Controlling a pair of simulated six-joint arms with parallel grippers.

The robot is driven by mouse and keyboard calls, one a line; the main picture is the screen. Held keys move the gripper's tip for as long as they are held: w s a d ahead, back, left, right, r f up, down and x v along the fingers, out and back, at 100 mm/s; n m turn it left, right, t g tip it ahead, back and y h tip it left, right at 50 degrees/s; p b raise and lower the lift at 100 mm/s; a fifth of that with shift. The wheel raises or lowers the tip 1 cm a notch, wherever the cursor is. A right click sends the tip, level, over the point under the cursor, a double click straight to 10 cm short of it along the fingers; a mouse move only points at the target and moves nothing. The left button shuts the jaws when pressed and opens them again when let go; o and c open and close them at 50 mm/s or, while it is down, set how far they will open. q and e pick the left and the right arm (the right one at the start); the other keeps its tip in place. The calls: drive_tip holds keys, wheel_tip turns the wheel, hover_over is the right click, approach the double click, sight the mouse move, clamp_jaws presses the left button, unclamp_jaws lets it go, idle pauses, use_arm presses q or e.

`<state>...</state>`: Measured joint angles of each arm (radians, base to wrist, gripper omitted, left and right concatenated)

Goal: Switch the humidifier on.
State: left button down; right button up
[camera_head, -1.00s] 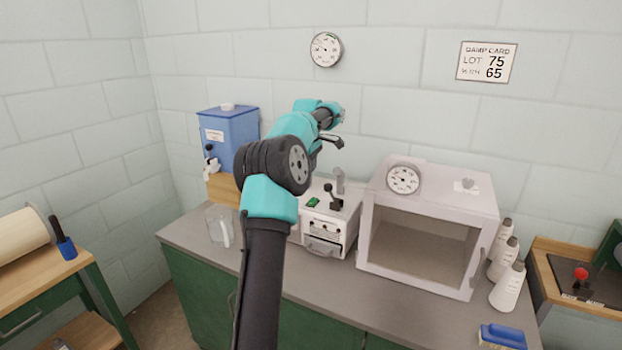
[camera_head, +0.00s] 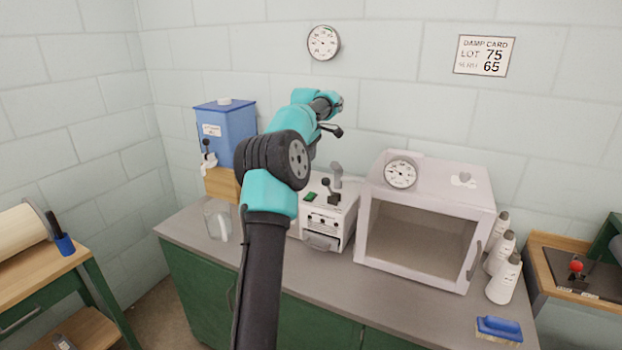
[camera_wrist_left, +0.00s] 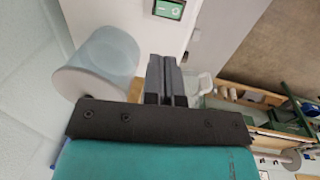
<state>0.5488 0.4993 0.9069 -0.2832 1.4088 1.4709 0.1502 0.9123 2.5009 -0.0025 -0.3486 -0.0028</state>
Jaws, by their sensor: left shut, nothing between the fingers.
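The humidifier appears to be the white box (camera_head: 343,222) on the grey counter, partly hidden behind my left arm. On its top are a green switch (camera_head: 311,197), a black lever (camera_head: 328,190) and a grey spout (camera_head: 337,175). My left gripper (camera_head: 336,131) is above and behind the box, apart from it, and small in the head view. In the left wrist view its fingers (camera_wrist_left: 167,80) are shut with nothing between them. The green switch (camera_wrist_left: 168,9) shows at the top edge there, beyond the fingertips. Whether the switch is on cannot be told. My right gripper is not in view.
A white cabinet (camera_head: 366,225) with a dial stands right of the box. Several white bottles (camera_head: 503,281) and a blue brush-like block (camera_head: 499,329) are farther right. A blue tank (camera_head: 228,130) and a glass jug (camera_head: 217,220) are left. The front counter is clear.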

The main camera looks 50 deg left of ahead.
sight(312, 193)
use_arm(q)
drive_tip(key=f, duration=0.4)
drive_tip(key=w+f, duration=0.1)
drive_tip(key=f, duration=0.4)
drive_tip(key=a+f, duration=0.1)
drive_tip(key=f, duration=0.3)
drive_tip(key=shift+w+f, duration=0.3)
drive_tip(key=shift+f, duration=0.1)
